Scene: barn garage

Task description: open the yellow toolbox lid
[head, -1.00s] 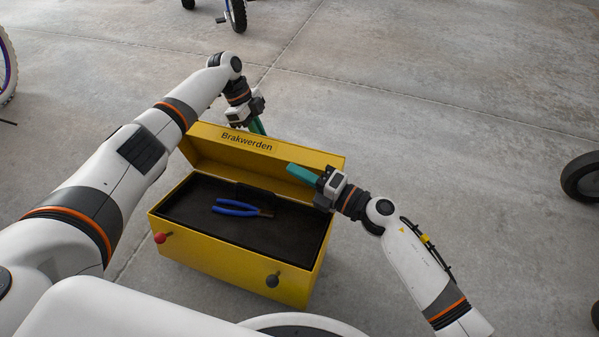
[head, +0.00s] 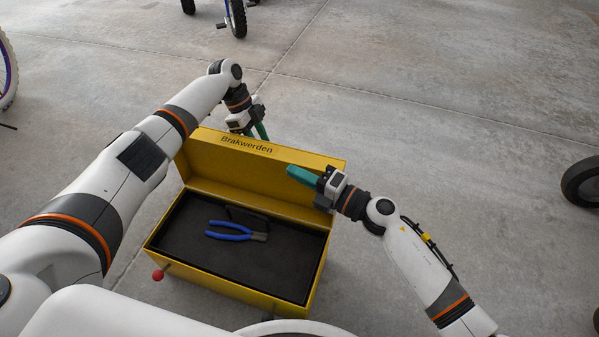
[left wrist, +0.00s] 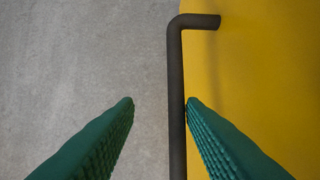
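The yellow toolbox (head: 225,291) stands on the floor in front of me. Its lid (head: 255,172), marked "Brakwerden", is raised at the far side, leaving the dark interior exposed. My left gripper (head: 257,133) is behind the lid, its fingers spread. In the left wrist view its open fingers (left wrist: 160,103) are on either side of a dark bar handle (left wrist: 176,100) on a yellow surface. The handle is close to the right finger; contact is unclear. My right gripper (head: 290,172) is at the lid's right end; its finger gap cannot be made out.
Blue-handled pliers (head: 230,231) lie inside the toolbox. A red knob (head: 158,275) sticks out at its front left.

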